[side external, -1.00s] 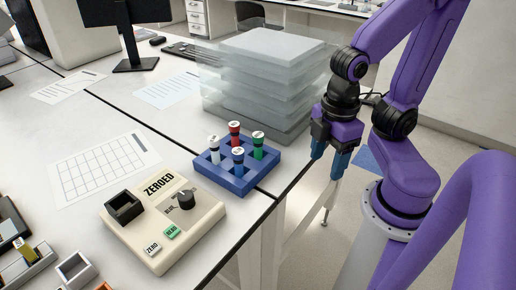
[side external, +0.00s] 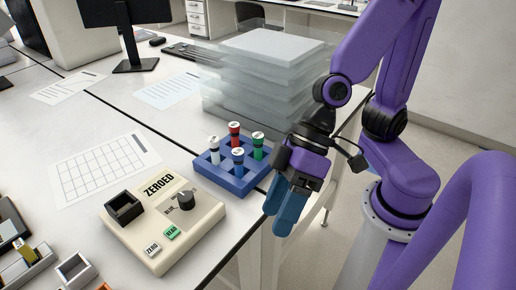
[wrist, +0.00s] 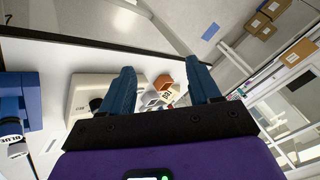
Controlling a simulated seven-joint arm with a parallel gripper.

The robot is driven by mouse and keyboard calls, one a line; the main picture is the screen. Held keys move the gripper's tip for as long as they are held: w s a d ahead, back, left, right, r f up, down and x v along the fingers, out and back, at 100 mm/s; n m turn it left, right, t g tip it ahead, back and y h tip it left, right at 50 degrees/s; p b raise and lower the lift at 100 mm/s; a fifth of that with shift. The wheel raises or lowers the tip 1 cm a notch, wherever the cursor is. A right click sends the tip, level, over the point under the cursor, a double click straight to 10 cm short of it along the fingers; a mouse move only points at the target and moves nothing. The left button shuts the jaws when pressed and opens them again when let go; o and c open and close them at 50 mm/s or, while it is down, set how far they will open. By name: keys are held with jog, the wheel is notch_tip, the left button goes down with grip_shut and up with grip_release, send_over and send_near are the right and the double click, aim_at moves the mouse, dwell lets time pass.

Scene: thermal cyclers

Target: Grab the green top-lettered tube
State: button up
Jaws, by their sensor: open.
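The green tube (side external: 258,146) with a white lettered top stands upright in the blue rack (side external: 228,183), at its right corner in the side view. A red tube (side external: 235,134), a white tube (side external: 214,149) and a blue tube (side external: 238,162) stand in the same rack. My gripper (side external: 278,222) is open and empty, just right of and in front of the rack, by the table edge. In the wrist view its fingers (wrist: 162,92) are apart, with the rack (wrist: 20,95) and a blue-lettered tube (wrist: 12,135) at the far left. The green tube is not visible there.
A beige device marked ZEROED (side external: 165,220) stands left of the gripper. A stack of translucent boxes (side external: 262,85) stands behind the rack. A printed grid sheet (side external: 105,170) lies on the table. Past the table edge is open floor.

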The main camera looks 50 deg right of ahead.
jog(key=w+a+m+t+y, duration=0.1)
jog(key=w+a+m+t, duration=0.3)
jog(key=w+a+m, duration=0.15)
jog(key=m+t+h, duration=0.6)
jog(key=m+h, duration=0.5)
jog(key=h, duration=0.6)
send_near(260, 141)
jog(key=x, duration=1)
jog(key=shift+w, duration=0.1)
jog(key=c, duration=1.1)
